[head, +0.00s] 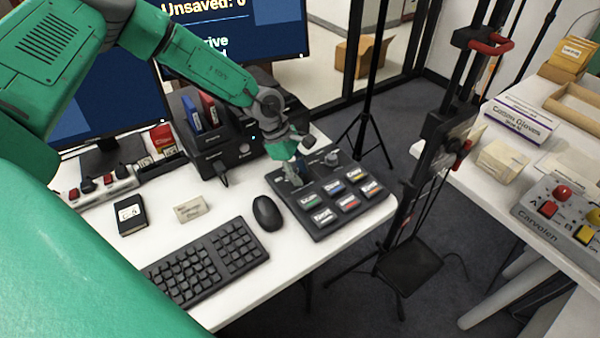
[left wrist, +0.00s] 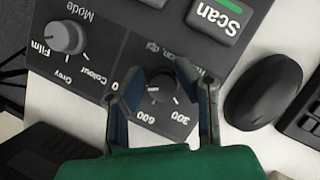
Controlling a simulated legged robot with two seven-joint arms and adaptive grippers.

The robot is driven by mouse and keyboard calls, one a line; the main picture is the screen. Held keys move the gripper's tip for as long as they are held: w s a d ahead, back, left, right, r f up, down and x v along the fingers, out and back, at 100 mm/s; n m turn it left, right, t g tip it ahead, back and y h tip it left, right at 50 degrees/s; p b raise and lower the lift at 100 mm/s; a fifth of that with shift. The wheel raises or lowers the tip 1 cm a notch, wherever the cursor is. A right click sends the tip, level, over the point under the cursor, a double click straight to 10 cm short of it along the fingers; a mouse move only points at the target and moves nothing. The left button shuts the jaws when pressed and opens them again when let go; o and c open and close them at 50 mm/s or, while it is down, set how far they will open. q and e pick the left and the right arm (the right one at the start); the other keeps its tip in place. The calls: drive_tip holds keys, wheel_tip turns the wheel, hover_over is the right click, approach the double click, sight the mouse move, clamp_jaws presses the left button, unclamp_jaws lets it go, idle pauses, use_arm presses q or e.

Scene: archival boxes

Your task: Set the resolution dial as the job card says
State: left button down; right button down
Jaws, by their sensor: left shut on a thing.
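The dark control panel (head: 310,222) lies at the right end of the white desk. My left gripper (head: 296,172) reaches down onto its back left part. In the left wrist view, upside down, my left gripper (left wrist: 162,82) has one finger on each side of the resolution dial (left wrist: 161,92) and is shut on it. Marks 300 and 600 show beside this dial; its other marks are hidden by the fingers, and its pointer is unclear. The mode dial (left wrist: 66,38), marked Film, Grey and Colour, stands apart.
A black mouse (head: 267,212) and keyboard (head: 208,262) lie close left of the panel. A dark dock with coloured drives (head: 240,152) stands behind. A stand (head: 425,160) rises past the desk's right edge. A second table (head: 470,175) holds boxes and a button box (head: 562,215).

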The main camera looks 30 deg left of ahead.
use_arm(q)
drive_tip(key=shift+s+a+f+n+p, duration=0.2)
drive_tip(key=shift+a+n, duration=0.1)
drive_tip(key=shift+a, duration=0.15)
drive_tip(key=shift+s+a+f+n+p, duration=0.1)
drive_tip(key=shift+a+f+n, duration=0.1)
drive_tip(key=shift+a+n, duration=0.15)
use_arm(e)
drive_tip(key=shift+s+a+r, duration=0.1)
drive_tip(key=shift+a+r, duration=0.25)
drive_tip(key=shift+r, duration=0.1)
use_arm(q)
drive_tip(key=shift+t, duration=0.3)
use_arm(e)
drive_tip(key=shift+r, duration=0.15)
use_arm(q)
drive_tip(key=shift+d+r+n, duration=0.1)
drive_tip(key=shift+d+n, duration=0.05)
drive_tip(key=shift+n, duration=0.3)
drive_tip(key=shift+p, duration=0.3)
use_arm(e)
drive_tip(key=shift+r, duration=0.2)
use_arm(q)
drive_tip(key=shift+d+n+y, duration=0.15)
drive_tip(key=shift+n+y, duration=0.15)
use_arm(e)
drive_tip(key=shift+s+a+r, duration=0.1)
